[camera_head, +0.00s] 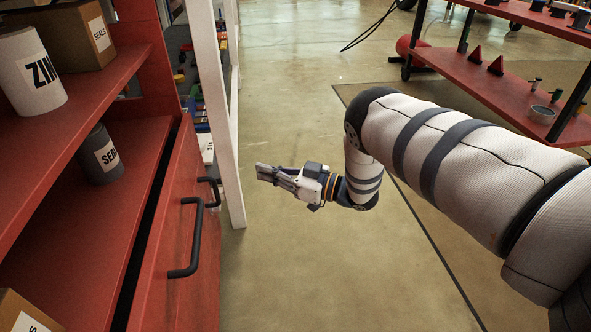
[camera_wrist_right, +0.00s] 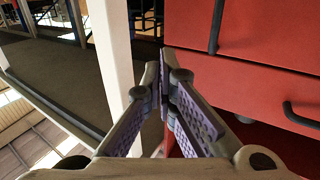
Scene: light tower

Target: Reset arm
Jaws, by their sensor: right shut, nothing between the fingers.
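My right gripper (camera_head: 266,173) hangs over the open floor in the middle of the head view, to the right of the red cabinet (camera_head: 185,250) and the white post (camera_head: 217,120). Its fingers point left and are shut with nothing between them. In the right wrist view, the fingertips of the right gripper (camera_wrist_right: 164,75) meet in front of the white post (camera_wrist_right: 112,55) and the edge of the red drawer front (camera_wrist_right: 265,85). They look apart from the cabinet. My left gripper is not in view.
The cabinet has dark drawer handles (camera_head: 188,245). Its shelves hold a white can (camera_head: 30,75), a dark can (camera_head: 100,155) and a cardboard box (camera_head: 75,35). A red shelf cart (camera_head: 500,85) stands at the upper right. The concrete floor (camera_head: 285,270) around the gripper is clear.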

